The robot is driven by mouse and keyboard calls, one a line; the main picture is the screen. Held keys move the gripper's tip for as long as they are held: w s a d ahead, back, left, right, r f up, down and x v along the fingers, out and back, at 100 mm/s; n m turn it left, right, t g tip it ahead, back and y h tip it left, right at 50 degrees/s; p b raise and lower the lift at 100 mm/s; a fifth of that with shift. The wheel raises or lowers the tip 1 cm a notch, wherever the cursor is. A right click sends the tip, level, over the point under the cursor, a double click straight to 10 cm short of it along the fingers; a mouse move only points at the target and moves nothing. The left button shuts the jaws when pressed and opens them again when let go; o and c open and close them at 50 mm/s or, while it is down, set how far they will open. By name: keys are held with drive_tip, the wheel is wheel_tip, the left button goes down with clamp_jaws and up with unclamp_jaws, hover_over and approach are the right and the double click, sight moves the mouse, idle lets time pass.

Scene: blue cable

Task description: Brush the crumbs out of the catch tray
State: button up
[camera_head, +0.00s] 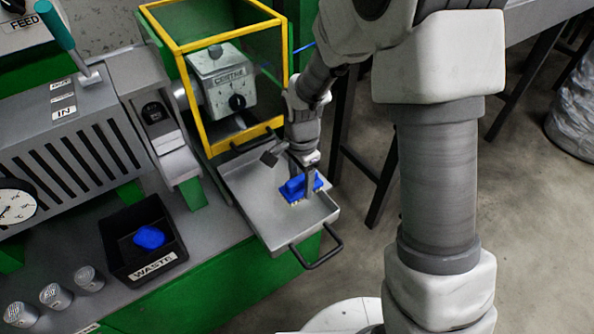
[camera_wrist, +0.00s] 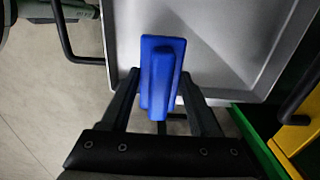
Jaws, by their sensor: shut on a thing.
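The grey catch tray (camera_head: 262,218) is pulled out below the yellow-framed guard, with a dark handle (camera_head: 318,250) at its front. My gripper (camera_head: 305,180) is shut on a blue brush (camera_head: 296,190) with pale bristles underneath, held over the tray. In the wrist view the brush (camera_wrist: 160,75) sits between the two fingers (camera_wrist: 160,108), near an edge of the tray (camera_wrist: 235,45). I cannot tell whether the bristles touch the tray floor. No crumbs can be made out on the visible tray floor.
A black bin labelled WASTE (camera_head: 118,225), with a blue thing (camera_head: 149,237) in it, stands left of the tray. Small cans (camera_head: 54,295) stand at the bench front. The yellow-framed guard (camera_head: 205,150) rises behind the tray. Open floor lies to the right.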

drive_tip(key=shift+r+p, duration=0.5)
drive_tip(key=shift+r, duration=0.55)
